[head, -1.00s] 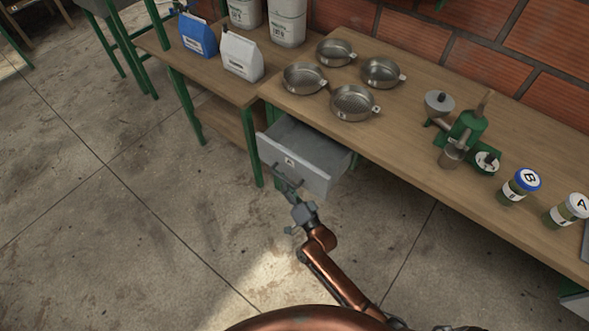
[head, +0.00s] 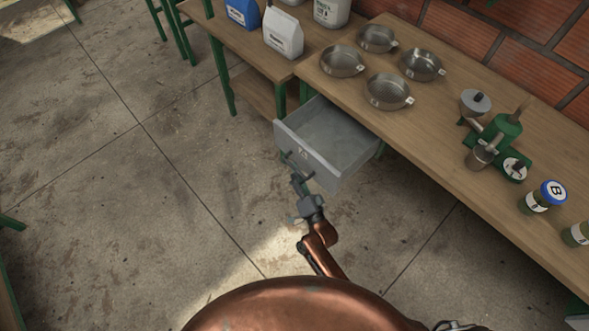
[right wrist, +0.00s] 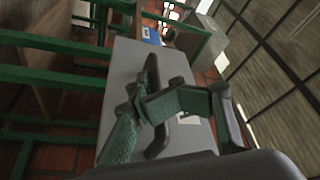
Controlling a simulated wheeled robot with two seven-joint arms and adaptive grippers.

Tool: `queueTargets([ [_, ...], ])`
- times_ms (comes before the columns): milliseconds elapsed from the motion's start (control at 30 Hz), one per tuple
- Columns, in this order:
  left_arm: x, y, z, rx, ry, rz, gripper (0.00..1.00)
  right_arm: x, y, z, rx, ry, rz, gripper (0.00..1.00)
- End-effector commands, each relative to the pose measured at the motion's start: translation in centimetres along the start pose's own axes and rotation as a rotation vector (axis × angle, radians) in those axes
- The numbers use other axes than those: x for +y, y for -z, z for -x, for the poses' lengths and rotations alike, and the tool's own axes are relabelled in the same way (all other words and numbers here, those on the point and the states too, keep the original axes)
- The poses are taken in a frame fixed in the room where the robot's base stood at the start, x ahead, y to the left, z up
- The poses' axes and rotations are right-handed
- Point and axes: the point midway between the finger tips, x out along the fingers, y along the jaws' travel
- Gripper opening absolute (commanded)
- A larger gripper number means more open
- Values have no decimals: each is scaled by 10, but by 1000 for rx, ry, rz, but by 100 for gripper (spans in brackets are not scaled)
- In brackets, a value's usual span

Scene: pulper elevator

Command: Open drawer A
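Drawer A (head: 322,172) is a grey metal drawer under the wooden table. It stands well out, and its empty inside shows in the head view. Its front carries a small label with a letter A. My right gripper (head: 298,178) is at the drawer's dark handle (head: 287,161). In the right wrist view, the handle (right wrist: 154,72) runs between the two green-grey fingers of my right gripper (right wrist: 146,112), which close around it in front of the drawer front (right wrist: 176,68).
On the table (head: 440,155) stand several metal pans (head: 387,91), a green grinder (head: 500,135) and a blue-lidded jar B (head: 546,196). The floor (head: 170,200) left of the drawer is clear.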

Motion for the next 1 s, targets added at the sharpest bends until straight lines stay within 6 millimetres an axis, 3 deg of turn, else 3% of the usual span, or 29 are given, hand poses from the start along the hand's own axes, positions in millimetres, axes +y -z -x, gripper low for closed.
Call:
queueTargets([
  [133,0,0,0,0,0,1,62,-2,1,-1,2,4,0,27],
  [567,0,2,0,4,0,-1,62,2,0,6,-2,-4,0,27],
  [667,0,2,0,3,0,0,62,3,0,18,-2,-5,0,27],
  [1000,0,1,0,1,0,0,62,2,0,87,-3,-5,0,27],
])
